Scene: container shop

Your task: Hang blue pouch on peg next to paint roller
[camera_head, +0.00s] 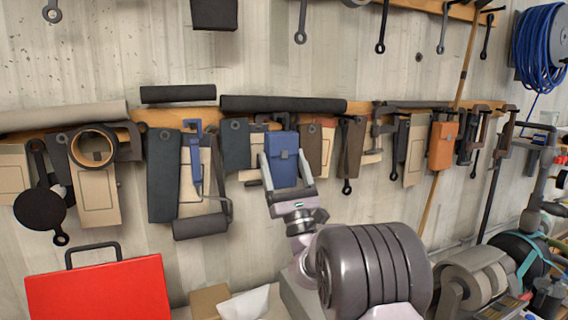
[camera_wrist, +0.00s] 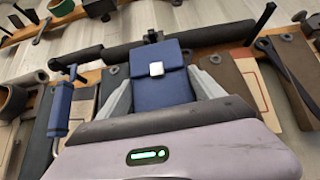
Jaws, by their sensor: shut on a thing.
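My gripper (camera_head: 284,174) is shut on the blue pouch (camera_head: 281,144), with one finger on each side of it. The pouch is upright in front of the wooden rail. In the wrist view the pouch (camera_wrist: 161,72) shows a flap with a pale clasp, between the two fingers (camera_wrist: 162,95). A dark peg (camera_wrist: 153,36) shows just above the pouch's top edge; I cannot tell whether they touch. The paint roller, with a blue handle (camera_head: 194,160) and dark roll (camera_head: 200,226), hangs left of the pouch. Its blue handle also shows in the wrist view (camera_wrist: 60,112).
Dark and tan pouches crowd the rail on both sides, including a dark green one (camera_head: 235,146) close left. A dark roll (camera_head: 283,104) lies above the rail. An orange pouch (camera_head: 442,146) hangs further right. A red case (camera_head: 98,293) stands low left.

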